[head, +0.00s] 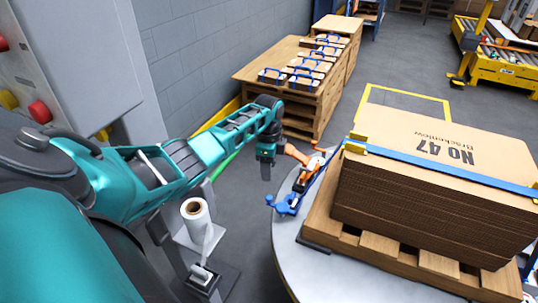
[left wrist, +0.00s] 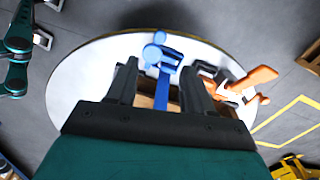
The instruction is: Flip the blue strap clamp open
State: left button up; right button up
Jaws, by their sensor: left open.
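The blue strap clamp (head: 287,205) hangs at the left side of the round table, at the end of the blue strap (head: 445,170) that runs over a stack of cardboard blanks (head: 430,205). My left gripper (head: 266,172) is open and empty, pointing down above and a little left of the clamp. In the left wrist view the clamp (left wrist: 160,50) shows beyond and between the two open fingers (left wrist: 158,85), apart from them as far as I can tell. Whether the clamp's lever is up or down is too small to tell. My right gripper does not show.
The stack stands on a wooden pallet (head: 380,243) on the pale round table (head: 340,280). An orange-handled tool (head: 303,157) lies close beside the clamp. A white roll (head: 195,210) stands below my left arm. Wooden benches with blue-handled trays (head: 305,82) stand behind.

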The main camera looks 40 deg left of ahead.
aim_at(269, 197)
pick_arm(q)
notch_tip(269, 197, down, 11)
jog(key=b, duration=0.5)
jog(key=shift+f, duration=0.1)
jog(key=shift+f+b, duration=0.45)
jog(key=shift+f, duration=0.05)
jog(key=shift+c, duration=0.2)
jog(key=shift+c, duration=0.8)
jog(key=c, duration=0.4)
grip_shut()
